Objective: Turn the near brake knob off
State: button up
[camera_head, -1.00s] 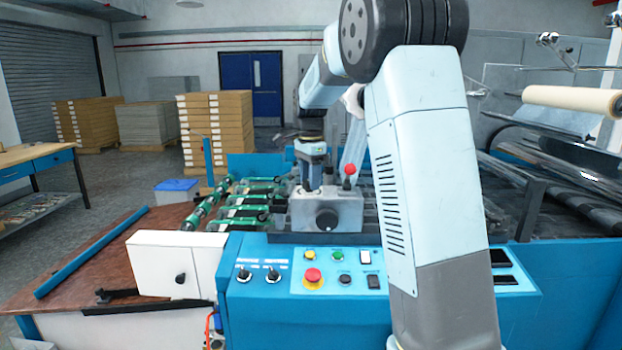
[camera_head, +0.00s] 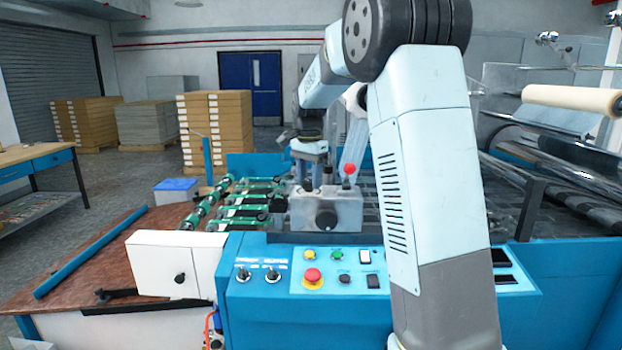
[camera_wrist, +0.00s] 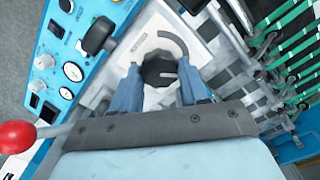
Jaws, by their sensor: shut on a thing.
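The near brake knob (camera_wrist: 158,68) is a round black knob on a pale plate with a dark curved mark around it, seen in the wrist view. My gripper (camera_wrist: 158,82) has its two blue fingers on either side of this knob and is shut on it. In the head view my gripper (camera_head: 312,180) points down at the top of a grey metal block (camera_head: 345,212). There the fingers largely hide the held knob.
A lever with a red ball (camera_head: 348,169) stands close right of my gripper. Another black knob (camera_head: 326,220) is on the block's front. The blue control panel (camera_head: 250,310) has a red button (camera_head: 312,275). Green rollers (camera_head: 245,211) lie to the left.

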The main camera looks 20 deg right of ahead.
aim_at(308, 181)
jog(key=n, duration=0.4)
jog(key=shift+a+n, duration=0.1)
jog(key=shift+n, duration=0.2)
jog(key=n, duration=0.4)
jog(key=shift+n, duration=0.3)
jog(key=n, duration=0.4)
jog(key=shift+a, duration=0.1)
jog(key=shift+s+f+n, duration=0.1)
jog(key=shift+n, duration=1.9)
jog(key=o, duration=1.1)
jog(key=shift+c, duration=0.2)
notch_tip(308, 181, up, 14)
